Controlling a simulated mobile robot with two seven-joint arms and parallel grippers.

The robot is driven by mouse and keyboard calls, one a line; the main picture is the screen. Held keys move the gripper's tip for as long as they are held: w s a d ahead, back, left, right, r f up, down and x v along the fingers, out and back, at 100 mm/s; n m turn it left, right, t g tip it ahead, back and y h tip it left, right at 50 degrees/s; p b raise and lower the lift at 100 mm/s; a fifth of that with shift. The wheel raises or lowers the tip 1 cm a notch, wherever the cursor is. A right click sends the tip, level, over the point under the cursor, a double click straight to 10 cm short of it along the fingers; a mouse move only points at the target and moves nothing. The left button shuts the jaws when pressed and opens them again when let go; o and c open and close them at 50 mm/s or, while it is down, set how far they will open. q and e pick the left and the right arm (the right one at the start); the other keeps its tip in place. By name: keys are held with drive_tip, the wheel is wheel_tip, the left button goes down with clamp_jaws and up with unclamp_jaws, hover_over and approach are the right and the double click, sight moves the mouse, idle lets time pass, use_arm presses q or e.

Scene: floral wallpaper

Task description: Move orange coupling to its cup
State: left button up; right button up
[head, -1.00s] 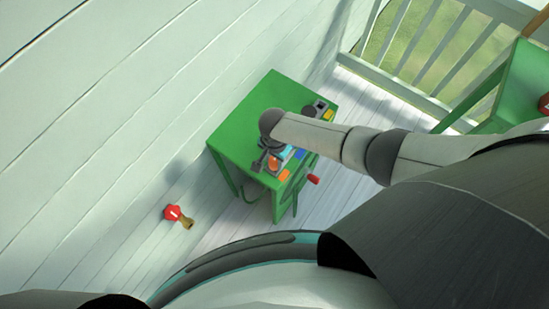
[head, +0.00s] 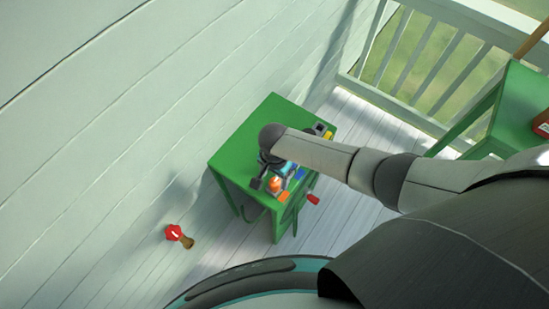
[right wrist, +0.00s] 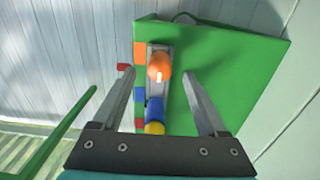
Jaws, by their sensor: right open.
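The orange coupling (right wrist: 159,67) sits at one end of a grey holder (right wrist: 151,50) on the green table, in the right wrist view. It also shows small in the head view (head: 274,184). My right gripper (right wrist: 159,74) is open, with one finger on each side of the coupling and a visible gap to both. In the head view the right gripper (head: 267,180) is over the table's near end, partly hidden by its own wrist. An orange patch (right wrist: 139,52) lies along the table edge beside the holder; I cannot tell whether it is a cup. My left gripper is not in view.
The green table (head: 240,145) stands by the white wall. Blue (right wrist: 154,108) and yellow (right wrist: 154,128) pieces line up with the coupling. A red thing (head: 313,199) projects at the table's side. A red-and-brown object (head: 178,236) is by the wall. Another green table (head: 520,110) stands right.

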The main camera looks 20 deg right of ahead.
sight(274, 181)
wheel_tip(274, 181, up, 11)
drive_tip(key=p, duration=0.3)
drive_tip(key=shift+r, duration=0.15)
idle(0.4)
